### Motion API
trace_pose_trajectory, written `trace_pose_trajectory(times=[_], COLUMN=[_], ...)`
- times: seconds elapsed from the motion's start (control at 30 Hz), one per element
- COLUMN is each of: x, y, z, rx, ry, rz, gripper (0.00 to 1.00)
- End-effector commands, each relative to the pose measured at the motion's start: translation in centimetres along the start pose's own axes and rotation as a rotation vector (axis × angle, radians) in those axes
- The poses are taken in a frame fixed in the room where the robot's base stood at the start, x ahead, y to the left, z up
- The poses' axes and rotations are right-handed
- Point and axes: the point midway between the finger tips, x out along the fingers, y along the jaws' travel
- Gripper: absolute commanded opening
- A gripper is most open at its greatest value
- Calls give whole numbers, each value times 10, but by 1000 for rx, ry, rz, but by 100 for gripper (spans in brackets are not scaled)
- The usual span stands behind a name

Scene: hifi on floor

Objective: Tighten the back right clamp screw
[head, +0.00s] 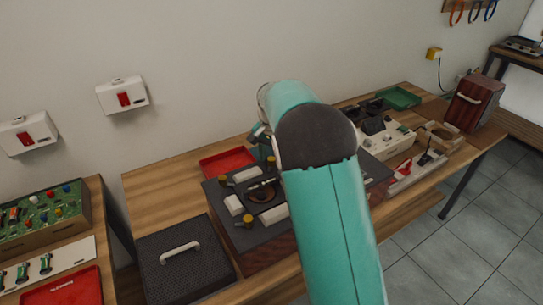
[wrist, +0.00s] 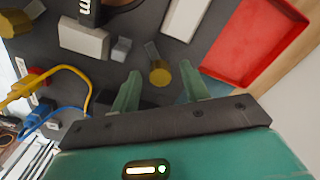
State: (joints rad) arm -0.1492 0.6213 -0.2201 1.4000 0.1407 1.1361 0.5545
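A dark box (head: 270,240) on the wooden bench has brass knob-like screws and pale blocks on its top. In the head view, one screw (head: 222,180) is at the back left, one (head: 248,220) at the front left, and one (head: 271,160) at the back, beside my arm. The front right of the top is hidden by my arm. In the wrist view, a brass screw (wrist: 160,75) shows just beyond and between the fingertips of my gripper (wrist: 160,85). It looks like the back right one. The fingers are apart and nothing is held.
A red tray (head: 227,162) lies behind the box; it also shows in the wrist view (wrist: 238,72). A dark case (head: 165,265) with a pale handle is at the left. Yellow (wrist: 62,70) and blue cables show beside the box. White equipment (head: 390,145) stands at right.

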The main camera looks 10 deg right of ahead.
Motion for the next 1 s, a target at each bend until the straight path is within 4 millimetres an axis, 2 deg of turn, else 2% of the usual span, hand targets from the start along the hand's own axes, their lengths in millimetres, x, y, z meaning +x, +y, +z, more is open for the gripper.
trace_pose_trajectory(times=[0.2,0.33,0.47,0.8,1.0], x=[-2,-15,-38,-112,-135], y=[0,-1,0,0,0], z=[0,-1,-1,0,0], rx=[-1,-1,-1,0,0], ry=[1,4,4,3,0], rz=[-1,-3,-2,-2,0], gripper=[45,45,45,45,45])
